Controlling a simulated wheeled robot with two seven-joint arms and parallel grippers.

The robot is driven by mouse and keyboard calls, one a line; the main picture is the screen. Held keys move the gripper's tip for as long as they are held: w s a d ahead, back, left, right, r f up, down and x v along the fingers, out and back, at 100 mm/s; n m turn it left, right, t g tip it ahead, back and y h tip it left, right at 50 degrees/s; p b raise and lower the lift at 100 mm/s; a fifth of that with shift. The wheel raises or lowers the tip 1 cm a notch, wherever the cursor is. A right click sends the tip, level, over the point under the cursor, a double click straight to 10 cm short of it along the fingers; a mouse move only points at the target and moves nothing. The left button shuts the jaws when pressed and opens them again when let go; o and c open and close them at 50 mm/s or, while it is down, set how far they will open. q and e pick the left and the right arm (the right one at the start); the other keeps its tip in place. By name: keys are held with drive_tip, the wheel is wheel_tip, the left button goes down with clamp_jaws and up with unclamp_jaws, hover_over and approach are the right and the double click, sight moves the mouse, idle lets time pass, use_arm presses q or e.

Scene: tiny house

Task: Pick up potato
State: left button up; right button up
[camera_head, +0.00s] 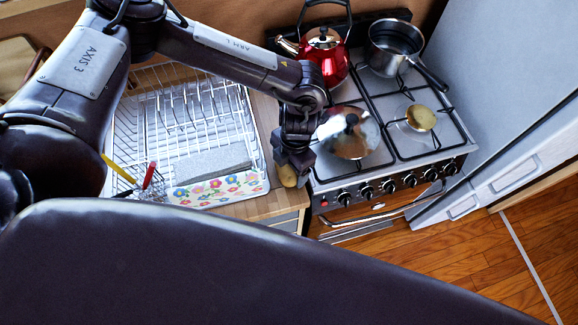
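A small yellow-brown potato (288,176) shows at the lower end of my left gripper (292,168), over the narrow wooden counter strip between the dish rack and the stove. The gripper points down and its dark fingers hide part of the potato. I cannot tell whether the fingers are closed on it or whether it rests on the counter. My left arm reaches in from the left above the dish rack. My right gripper is not in view.
The white dish rack (187,117) stands left of the gripper, with a flowered item (218,188) at its front. The stove (377,166) on the right carries a red kettle (325,62), a steel pot (392,50) and a shiny lidded pan (349,143). Wooden floor (470,258) lies in front.

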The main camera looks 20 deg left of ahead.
use_arm(q)
drive_tip(key=c, duration=0.3)
drive_tip(key=shift+r, duration=0.1)
drive_tip(key=shift+c, duration=0.2)
